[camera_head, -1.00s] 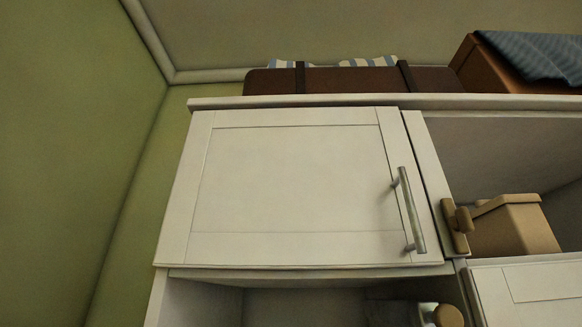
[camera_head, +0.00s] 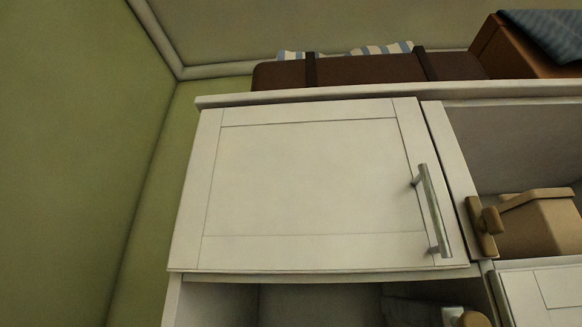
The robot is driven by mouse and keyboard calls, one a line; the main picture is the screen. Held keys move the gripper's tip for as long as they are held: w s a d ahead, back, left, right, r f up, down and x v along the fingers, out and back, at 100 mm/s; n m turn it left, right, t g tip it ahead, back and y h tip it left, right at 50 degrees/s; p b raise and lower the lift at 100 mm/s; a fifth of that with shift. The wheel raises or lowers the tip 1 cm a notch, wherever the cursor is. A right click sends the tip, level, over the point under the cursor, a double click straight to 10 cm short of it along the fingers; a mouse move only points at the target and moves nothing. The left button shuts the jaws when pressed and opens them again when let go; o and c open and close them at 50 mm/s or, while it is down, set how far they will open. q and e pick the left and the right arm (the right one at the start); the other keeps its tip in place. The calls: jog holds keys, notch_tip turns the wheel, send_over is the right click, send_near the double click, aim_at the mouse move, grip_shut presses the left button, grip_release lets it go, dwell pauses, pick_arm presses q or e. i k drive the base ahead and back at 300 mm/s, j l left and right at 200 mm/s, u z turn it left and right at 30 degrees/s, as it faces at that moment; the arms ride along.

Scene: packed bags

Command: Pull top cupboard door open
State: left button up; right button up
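The top cupboard door (camera_head: 310,185) is a white framed panel in the middle of the head view. It looks shut, flush with the cabinet (camera_head: 450,150). Its silver bar handle (camera_head: 434,208) stands upright near the door's right edge. Nothing touches the handle. Neither of my grippers shows in the head view.
Brown suitcases (camera_head: 370,70) lie on top. An open compartment is below the door. A green wall (camera_head: 65,150) stands at the left.

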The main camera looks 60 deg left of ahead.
aim_at(340, 187)
jog(key=u, duration=1.7)
jog(key=i+l, duration=0.05)
